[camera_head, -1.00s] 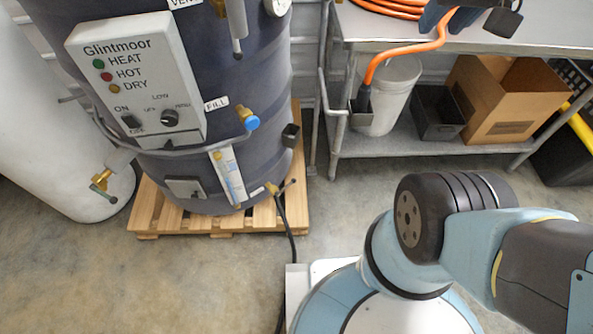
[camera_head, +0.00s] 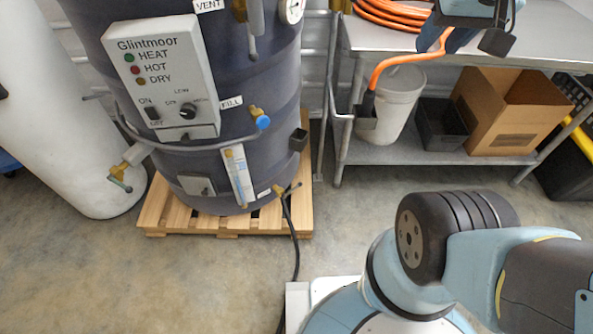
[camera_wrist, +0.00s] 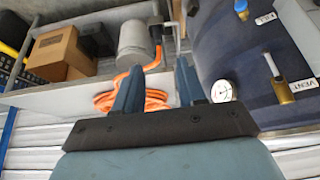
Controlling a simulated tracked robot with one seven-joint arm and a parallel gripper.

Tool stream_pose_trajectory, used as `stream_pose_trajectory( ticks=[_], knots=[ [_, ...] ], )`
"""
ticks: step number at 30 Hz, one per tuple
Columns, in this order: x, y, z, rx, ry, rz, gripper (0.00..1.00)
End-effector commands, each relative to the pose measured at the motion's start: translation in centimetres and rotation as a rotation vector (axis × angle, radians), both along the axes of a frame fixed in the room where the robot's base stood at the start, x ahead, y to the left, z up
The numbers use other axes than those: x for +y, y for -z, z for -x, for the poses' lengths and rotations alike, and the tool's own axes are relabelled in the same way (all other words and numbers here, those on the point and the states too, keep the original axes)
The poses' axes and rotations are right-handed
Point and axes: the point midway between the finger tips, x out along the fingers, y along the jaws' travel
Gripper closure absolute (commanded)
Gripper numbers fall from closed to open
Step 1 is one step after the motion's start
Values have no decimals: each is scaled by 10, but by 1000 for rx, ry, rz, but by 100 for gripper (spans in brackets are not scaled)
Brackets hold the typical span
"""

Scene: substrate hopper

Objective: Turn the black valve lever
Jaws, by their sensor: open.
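The dark tank (camera_head: 205,80) stands on a wooden pallet. A brass valve with a thin dark lever (camera_head: 288,190) sits low on its right side, with a black hose running down from it. It is small here, and I cannot tell whether this is the black valve lever. Another brass valve (camera_head: 122,172) shows low on the left, in front of the white vessel. A fill valve with a blue knob (camera_head: 262,122) is on the tank's side. My gripper (camera_wrist: 158,78) is open and empty, its blue fingers apart, over the metal bench at upper right, away from these valves.
The metal bench (camera_head: 540,50) holds a coiled orange hose (camera_head: 395,10). Below are a white bucket (camera_head: 400,100), a black bin (camera_head: 443,125) and a cardboard box (camera_head: 505,108). A control panel (camera_head: 165,85) is on the tank. The concrete floor (camera_head: 200,275) in front is clear.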

Motion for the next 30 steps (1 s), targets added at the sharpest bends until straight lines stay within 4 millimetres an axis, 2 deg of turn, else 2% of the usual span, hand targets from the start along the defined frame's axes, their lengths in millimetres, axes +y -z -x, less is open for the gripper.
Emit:
stream_pose_trajectory(
  ticks=[5,14,23,30],
  knots=[
    [17,4,-32,19,1,-26,60],
    [42,25,-118,54,27,-101,60],
    [69,70,-200,93,70,-177,60],
    [91,122,-259,127,119,-237,60]
  ],
)
